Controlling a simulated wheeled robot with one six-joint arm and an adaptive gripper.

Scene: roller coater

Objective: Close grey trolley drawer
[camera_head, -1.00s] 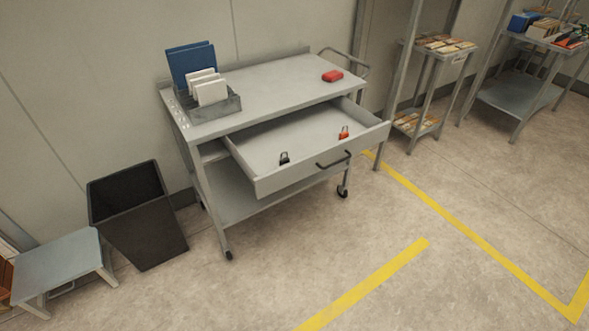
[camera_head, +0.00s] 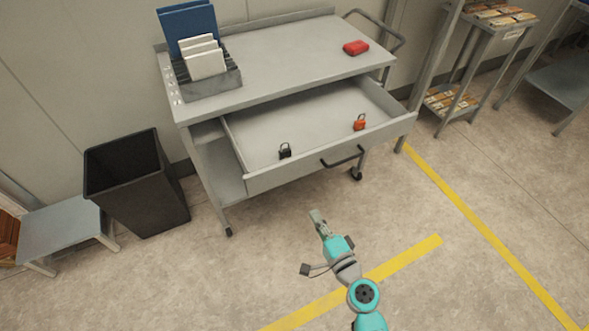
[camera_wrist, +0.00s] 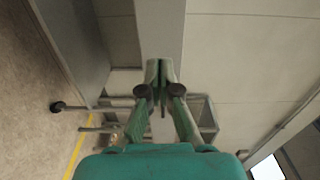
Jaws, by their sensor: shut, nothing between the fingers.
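The grey trolley (camera_head: 270,62) stands against the wall in the head view. Its drawer (camera_head: 330,157) is pulled out toward me, with a dark handle (camera_head: 343,157) on its front. A black padlock (camera_head: 285,150) and a red padlock (camera_head: 360,122) are in the drawer. My gripper (camera_head: 316,214) is shut and empty, in front of the drawer and apart from it, below and left of the handle in the picture. In the wrist view my gripper (camera_wrist: 160,72) shows with its fingers together; a grey surface lies behind it, and I cannot make out the handle there.
On the trolley top are a rack (camera_head: 212,82) with blue and white folders and a red case (camera_head: 356,47). A dark bin (camera_head: 135,185) and a low step stool (camera_head: 62,233) stand left. A shelf unit (camera_head: 486,42) is at the right. Floor before the trolley is clear.

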